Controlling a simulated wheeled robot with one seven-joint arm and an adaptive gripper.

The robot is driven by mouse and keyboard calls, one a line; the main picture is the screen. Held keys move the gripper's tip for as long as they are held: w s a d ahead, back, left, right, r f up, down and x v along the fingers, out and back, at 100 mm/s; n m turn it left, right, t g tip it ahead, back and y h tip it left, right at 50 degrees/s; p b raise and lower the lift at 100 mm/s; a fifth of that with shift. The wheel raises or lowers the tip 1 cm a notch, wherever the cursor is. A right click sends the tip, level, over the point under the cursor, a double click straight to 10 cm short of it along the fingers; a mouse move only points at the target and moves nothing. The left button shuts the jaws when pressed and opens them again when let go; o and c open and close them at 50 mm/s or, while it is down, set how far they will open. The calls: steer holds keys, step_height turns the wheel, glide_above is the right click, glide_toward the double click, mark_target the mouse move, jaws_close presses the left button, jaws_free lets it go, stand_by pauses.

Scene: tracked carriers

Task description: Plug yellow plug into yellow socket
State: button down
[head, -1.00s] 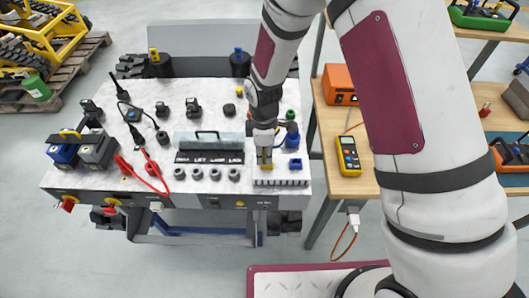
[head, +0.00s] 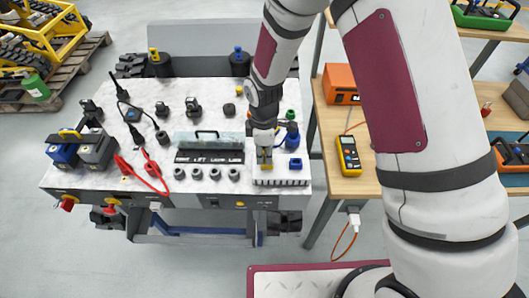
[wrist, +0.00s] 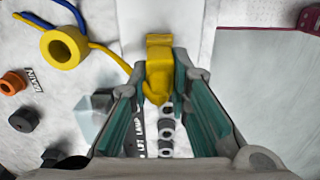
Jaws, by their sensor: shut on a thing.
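My gripper (head: 264,151) points down over the front right of the white bench top. In the wrist view its fingers (wrist: 160,95) are shut on the yellow plug (wrist: 157,88). A yellow block, seemingly the yellow socket (wrist: 159,42), shows just beyond the fingertips, against the pale strip. In the head view yellow shows right under the fingers (head: 265,167). The plug and block overlap in both views; I cannot tell whether the plug is seated in it or only close. The fingers hide part of the plug.
A blue socket (head: 295,164) stands just right of my gripper on the white ribbed strip (head: 282,181). A labelled panel (head: 210,157) with several dark round sockets lies to the left.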

steer(key=shift+f, duration=0.25)
steer(key=c, duration=1.4)
jaws_free()
step_height(320, 180, up, 12)
steer(key=shift+r, duration=0.1)
steer(key=s+d+r+m+t, duration=0.1)
steer(key=s+d+r+m, duration=0.1)
steer(key=d+r+m, duration=0.45)
steer(key=s+d+r+m+t, duration=0.1)
steer(key=s+d+r+t, duration=0.15)
steer(key=r, duration=0.75)
steer(key=s+d+r+m, duration=0.2)
steer(key=s+d+m, duration=0.1)
steer(key=s, duration=0.2)
steer(key=s+d+r+m+t, duration=0.1)
steer(key=s+d+r+m, duration=0.2)
steer(key=s, duration=0.2)
steer(key=s+d+r+m+t, duration=0.1)
steer(key=s+d+r+m, duration=0.2)
steer(key=s+m, duration=0.1)
steer(key=shift+s+r, duration=0.25)
steer(key=shift+s, duration=0.4)
